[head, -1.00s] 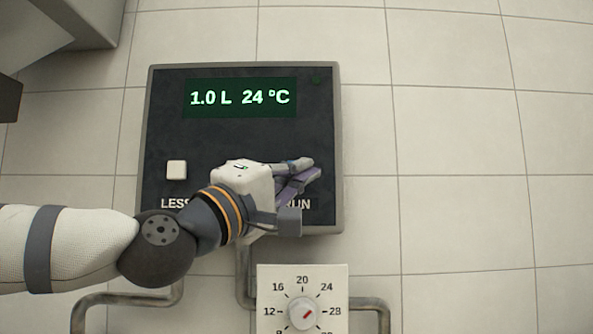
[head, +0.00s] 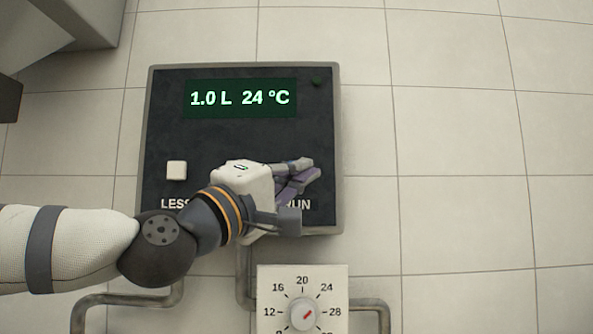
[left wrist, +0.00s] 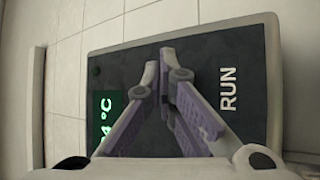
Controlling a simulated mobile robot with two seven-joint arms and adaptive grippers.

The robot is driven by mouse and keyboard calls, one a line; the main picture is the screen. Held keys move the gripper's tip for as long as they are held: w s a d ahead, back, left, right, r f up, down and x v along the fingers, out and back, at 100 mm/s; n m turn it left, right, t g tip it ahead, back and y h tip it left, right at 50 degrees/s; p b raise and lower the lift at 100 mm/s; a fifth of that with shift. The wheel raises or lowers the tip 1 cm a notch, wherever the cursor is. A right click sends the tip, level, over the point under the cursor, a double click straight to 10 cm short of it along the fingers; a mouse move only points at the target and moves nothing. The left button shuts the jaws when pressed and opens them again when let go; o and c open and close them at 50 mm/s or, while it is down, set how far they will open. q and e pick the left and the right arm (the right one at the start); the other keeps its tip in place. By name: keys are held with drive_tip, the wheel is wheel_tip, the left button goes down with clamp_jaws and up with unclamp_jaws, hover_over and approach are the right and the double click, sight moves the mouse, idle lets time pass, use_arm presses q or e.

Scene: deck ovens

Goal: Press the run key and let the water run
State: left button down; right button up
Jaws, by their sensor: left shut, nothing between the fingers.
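The dark control panel (head: 240,140) with a grey frame is on the tiled wall. Its green display (head: 240,98) reads 1.0 L and 24 °C. The RUN label (head: 299,204) is partly covered in the head view, but reads clearly in the left wrist view (left wrist: 228,89). My left gripper (head: 308,170) is shut and empty, its fingertips over the panel above the RUN label. The run key is hidden behind the fingers in both views, so I cannot tell whether they touch it. My right gripper is not in view.
A pale square key (head: 176,170) sits above the partly covered LESS label (head: 174,204). A small dark green lamp (head: 317,82) is at the panel's top right. Below are a white temperature dial (head: 302,313) and grey pipes (head: 120,299). The wall to the right is clear.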

use_arm(q)
drive_tip(key=shift+w, duration=0.4)
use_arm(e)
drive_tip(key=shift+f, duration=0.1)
use_arm(q)
drive_tip(key=shift+w, duration=0.45)
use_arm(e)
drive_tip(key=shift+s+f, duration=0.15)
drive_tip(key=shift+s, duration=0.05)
use_arm(q)
drive_tip(key=shift+s, duration=0.1)
idle(0.4)
drive_tip(key=shift+s, duration=0.8)
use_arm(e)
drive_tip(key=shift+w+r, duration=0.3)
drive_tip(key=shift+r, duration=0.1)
use_arm(q)
drive_tip(key=s+p, duration=0.2)
drive_tip(key=s, duration=0.3)
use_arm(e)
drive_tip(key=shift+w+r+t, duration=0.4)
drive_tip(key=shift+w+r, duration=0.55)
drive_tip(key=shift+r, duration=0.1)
